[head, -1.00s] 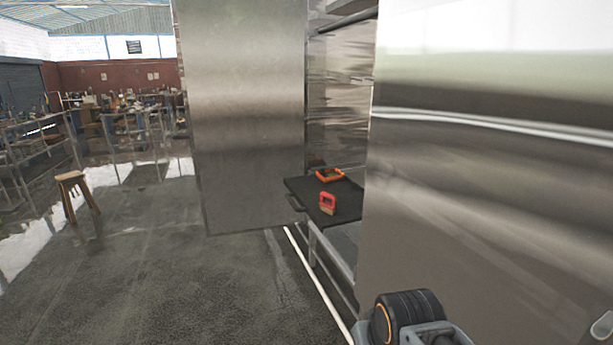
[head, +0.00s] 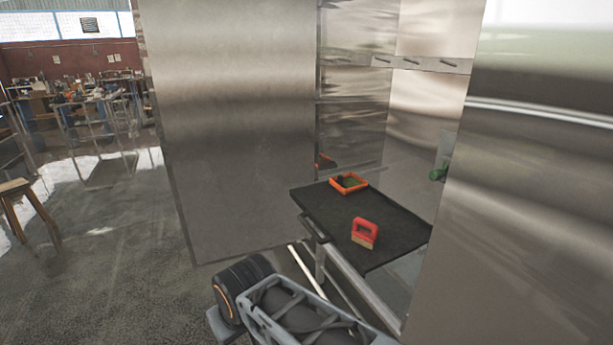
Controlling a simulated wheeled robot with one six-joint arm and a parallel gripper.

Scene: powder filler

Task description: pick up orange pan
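The orange pan (head: 337,189) shows in the head view as a shallow square tray with raised orange walls. It sits near the back left of a black tabletop (head: 325,214) inside a metal booth. A red-handled brush (head: 365,232) with a tan lower part stands on the same tabletop, nearer to me and to the right, apart from the pan. Part of my arm shows at the bottom of the view. My gripper is not in view.
A large metal panel (head: 235,130) stands left of the table, and another metal panel (head: 545,200) stands close on the right. A green object (head: 438,174) is beside the right panel. A wooden stool (head: 22,205) stands far left.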

